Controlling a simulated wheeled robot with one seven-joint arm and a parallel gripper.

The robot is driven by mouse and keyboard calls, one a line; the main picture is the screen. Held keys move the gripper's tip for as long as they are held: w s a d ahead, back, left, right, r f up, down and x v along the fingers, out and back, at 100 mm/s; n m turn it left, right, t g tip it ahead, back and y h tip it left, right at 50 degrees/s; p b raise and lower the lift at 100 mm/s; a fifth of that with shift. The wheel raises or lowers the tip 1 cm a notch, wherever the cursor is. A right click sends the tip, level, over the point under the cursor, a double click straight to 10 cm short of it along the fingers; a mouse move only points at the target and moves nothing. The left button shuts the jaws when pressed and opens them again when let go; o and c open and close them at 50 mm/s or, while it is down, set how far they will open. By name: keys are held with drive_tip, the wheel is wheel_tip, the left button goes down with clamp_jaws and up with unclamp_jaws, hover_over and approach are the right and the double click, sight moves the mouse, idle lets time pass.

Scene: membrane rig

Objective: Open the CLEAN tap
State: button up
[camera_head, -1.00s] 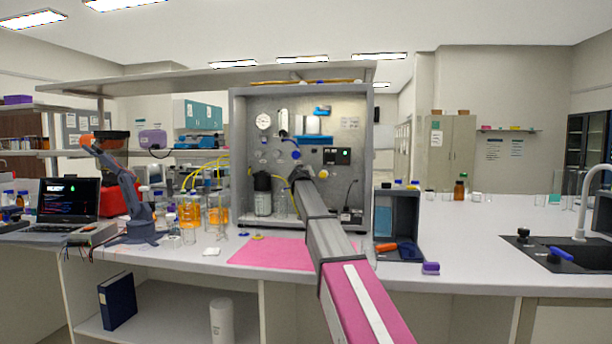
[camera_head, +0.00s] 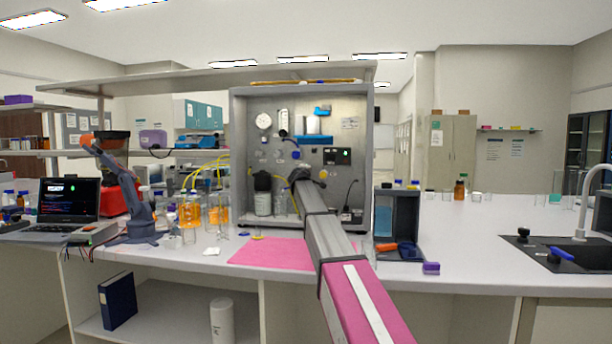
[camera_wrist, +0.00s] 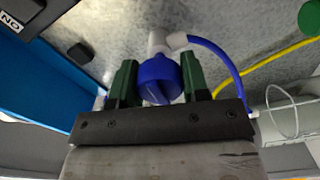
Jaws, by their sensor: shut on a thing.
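A round blue tap knob (camera_wrist: 159,80) with a raised ridge is between the two green fingers of my gripper (camera_wrist: 158,85) in the wrist view. The fingers are shut on it, one on each side. A white fitting and a blue tube join behind the knob. In the head view my gripper (camera_head: 298,172) is at the grey metal rig panel (camera_head: 345,165), and the arm end hides what it holds. A blue knob (camera_head: 295,155) shows just above it. The tap labels are too small to read.
A bottle with a black cap (camera_head: 262,195) stands left of my gripper inside the rig. A yellow tube (camera_wrist: 265,67) runs near the fingers in the wrist view. A pink mat (camera_head: 265,252) lies in front. The bench to the right (camera_head: 460,230) is largely clear.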

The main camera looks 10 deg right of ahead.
drive_tip(key=shift+n, duration=0.7)
drive_tip(key=o, duration=0.9)
drive_tip(key=shift+o, duration=0.2)
drive_tip(key=shift+s, duration=0.15)
drive_tip(key=v, duration=1)
drive_tip(key=shift+s+a, duration=0.15)
drive_tip(key=shift+s, duration=0.15)
